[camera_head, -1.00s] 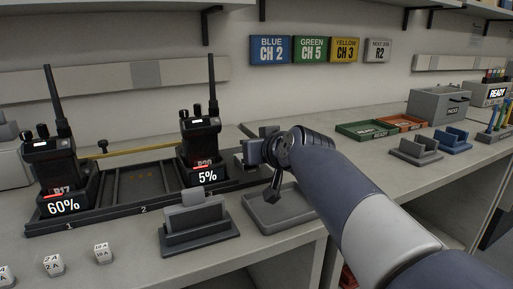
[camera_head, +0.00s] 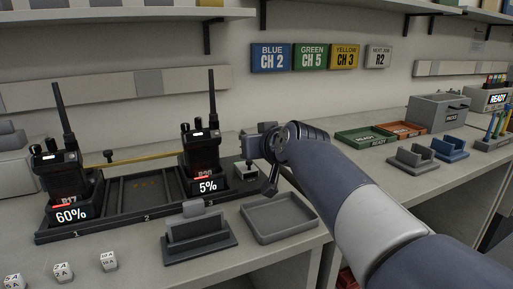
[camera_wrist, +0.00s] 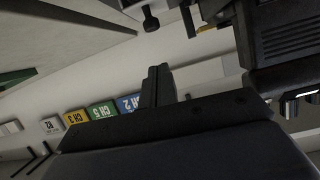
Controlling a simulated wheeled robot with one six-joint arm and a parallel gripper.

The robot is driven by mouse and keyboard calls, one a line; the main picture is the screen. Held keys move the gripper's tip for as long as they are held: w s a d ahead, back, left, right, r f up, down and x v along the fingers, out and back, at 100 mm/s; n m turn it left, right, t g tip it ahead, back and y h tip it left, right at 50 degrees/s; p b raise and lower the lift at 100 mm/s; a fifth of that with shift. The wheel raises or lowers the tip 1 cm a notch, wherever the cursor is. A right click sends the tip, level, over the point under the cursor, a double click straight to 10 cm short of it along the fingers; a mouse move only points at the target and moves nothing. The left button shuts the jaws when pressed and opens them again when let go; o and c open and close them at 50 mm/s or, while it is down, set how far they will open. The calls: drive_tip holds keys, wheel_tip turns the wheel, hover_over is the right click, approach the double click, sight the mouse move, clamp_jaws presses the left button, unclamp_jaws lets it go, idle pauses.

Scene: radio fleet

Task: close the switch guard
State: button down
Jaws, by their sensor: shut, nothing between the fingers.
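My gripper (camera_head: 250,143) is shut and empty, just right of the radio marked 5% (camera_head: 203,152), in front of the back wall. Below it on the bench, a small pale box (camera_head: 246,172) with a dark part on top shows partly behind my wrist; it may be the switch with its guard, but I cannot tell the guard's position. In the wrist view the shut dark fingers (camera_wrist: 157,86) point up the picture, with a radio (camera_wrist: 285,35) at the upper right. No guard can be made out there.
A dark charger rack (camera_head: 140,215) holds two radios, with a yellow bar (camera_head: 150,159) behind. An empty grey tray (camera_head: 278,222) and a grey stand (camera_head: 197,235) are in front. Small numbered cubes (camera_head: 63,272) lie at the front left. Green (camera_head: 362,138) and orange trays are further right.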

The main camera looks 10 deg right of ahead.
drive_tip(key=s+d+f, duration=0.1)
drive_tip(key=s, duration=0.2)
drive_tip(key=s+f+b, duration=0.1)
drive_tip(key=s, duration=0.2)
drive_tip(key=s+d+f, duration=0.1)
drive_tip(key=s, duration=0.1)
drive_tip(key=shift+s+d+f, duration=0.3)
drive_tip(key=shift+s, duration=0.1)
drive_tip(key=shift+w+r, duration=0.1)
drive_tip(key=w+a, duration=0.1)
drive_tip(key=w, duration=0.2)
drive_tip(key=w+a+b, duration=0.1)
drive_tip(key=w, duration=0.2)
drive_tip(key=w+a+r, duration=0.1)
drive_tip(key=w, duration=0.2)
drive_tip(key=shift+w+f+b, duration=0.15)
drive_tip(key=shift+f+b, duration=0.35)
drive_tip(key=shift+f, duration=0.15)
